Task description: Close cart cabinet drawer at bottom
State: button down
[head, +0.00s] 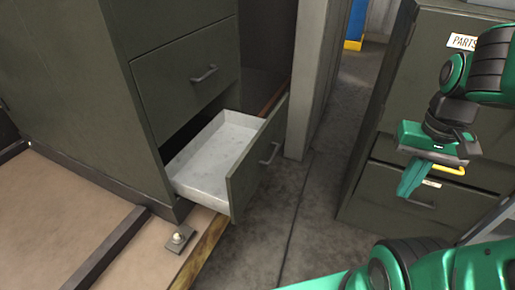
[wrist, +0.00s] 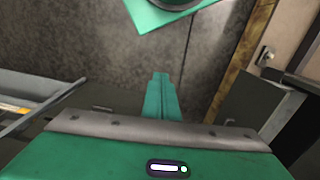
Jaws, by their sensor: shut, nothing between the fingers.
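The dark olive cart cabinet (head: 132,70) stands at the left in the head view. Its bottom drawer (head: 257,160) is pulled out, showing a pale, empty-looking tray inside. The drawer's front faces right and carries a grey bar handle (head: 270,153). The drawer above it (head: 190,70) is shut. My gripper (head: 405,192) hangs at the right with its green fingers together, pointing down. It is well apart from the open drawer, with floor between them. In the wrist view, the shut fingers (wrist: 161,78) hold nothing.
A second cabinet (head: 430,60) with a "PARTS" label stands behind my gripper at the right. A grey post (head: 318,75) rises just behind the open drawer. A wood-edged platform (head: 80,205) with a bolted bracket (head: 179,238) lies front left. Concrete floor (head: 300,215) is clear between.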

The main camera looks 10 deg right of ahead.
jog(key=t+y, duration=0.2)
jog(key=t, duration=0.5)
send_near(261, 152)
notch_tip(261, 152, down, 3)
jog(key=w, duration=0.1)
jog(key=shift+w+a+r, duration=0.15)
jog(key=shift+w+a, duration=0.2)
jog(key=shift+a, duration=0.2)
